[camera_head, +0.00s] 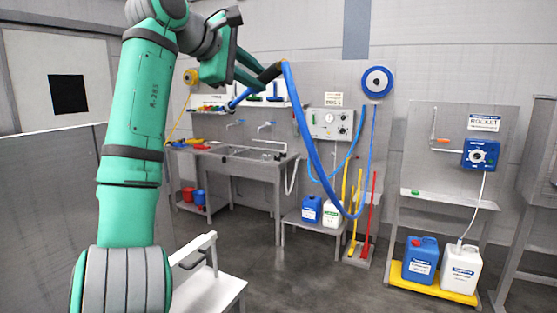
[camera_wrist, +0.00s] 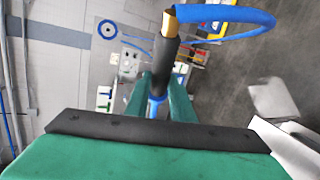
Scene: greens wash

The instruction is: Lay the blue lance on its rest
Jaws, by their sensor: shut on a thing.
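My gripper (camera_head: 254,81) is raised in the upper middle of the head view, shut on the blue lance (camera_head: 238,99). The lance slants, its blue end low on the left and its black grip (camera_head: 270,73) up on the right. The wrist view shows the black grip (camera_wrist: 164,68) between my green fingers (camera_wrist: 157,98), with a brass fitting and the blue hose (camera_wrist: 225,14) at its end. In the head view the hose (camera_head: 311,143) hangs in a long loop. A white bracket (camera_head: 194,249), possibly the rest, stands on a white-topped bench, low and apart from the lance.
A sink counter (camera_head: 235,153) stands behind, with coloured items and buckets below. A hose reel (camera_head: 377,82), a control box (camera_head: 331,124) and upright coloured poles are to its right. Jugs (camera_head: 461,268) stand on a yellow tray (camera_head: 431,286). The middle floor is clear.

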